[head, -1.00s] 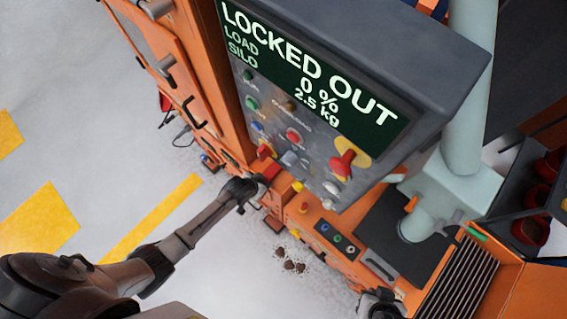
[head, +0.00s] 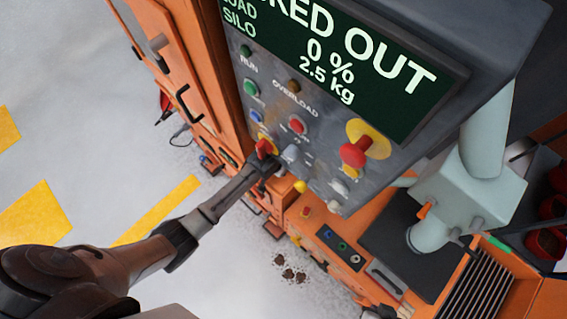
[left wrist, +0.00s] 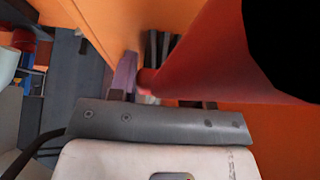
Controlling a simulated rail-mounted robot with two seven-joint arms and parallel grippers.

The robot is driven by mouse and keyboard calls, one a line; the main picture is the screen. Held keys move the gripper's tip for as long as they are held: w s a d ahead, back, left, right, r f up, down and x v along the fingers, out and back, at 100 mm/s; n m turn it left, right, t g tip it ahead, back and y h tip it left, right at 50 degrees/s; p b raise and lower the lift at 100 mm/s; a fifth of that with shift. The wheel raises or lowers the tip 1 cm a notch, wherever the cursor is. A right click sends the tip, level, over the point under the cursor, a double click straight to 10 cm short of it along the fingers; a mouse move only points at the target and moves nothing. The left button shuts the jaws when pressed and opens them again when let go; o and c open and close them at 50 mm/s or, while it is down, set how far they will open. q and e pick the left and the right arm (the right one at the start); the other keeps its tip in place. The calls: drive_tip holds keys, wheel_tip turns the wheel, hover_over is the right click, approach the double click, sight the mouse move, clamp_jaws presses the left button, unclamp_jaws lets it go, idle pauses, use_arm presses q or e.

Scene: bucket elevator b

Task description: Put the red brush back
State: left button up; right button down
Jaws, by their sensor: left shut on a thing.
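In the left wrist view, a red tapered thing (left wrist: 215,65), which I take for the red brush, fills the upper right very close to the camera. Its rounded end lies at the fingers of my left gripper (left wrist: 143,78), which is shut on it. A black shape covers the top right corner.
The panel reads LOCKED OUT, with a red knob (head: 354,153) on yellow. An orange cabinet (head: 165,75) stands left of it. A pale pipe (head: 487,130) and a slatted grate (head: 478,295) are at right. Brown lumps (head: 288,273) lie on the floor.

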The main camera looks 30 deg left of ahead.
use_arm(q)
drive_tip(key=shift+s, duration=0.1)
drive_tip(key=shift+f, duration=0.1)
drive_tip(key=o, duration=1)
drive_tip(key=shift+f, duration=0.1)
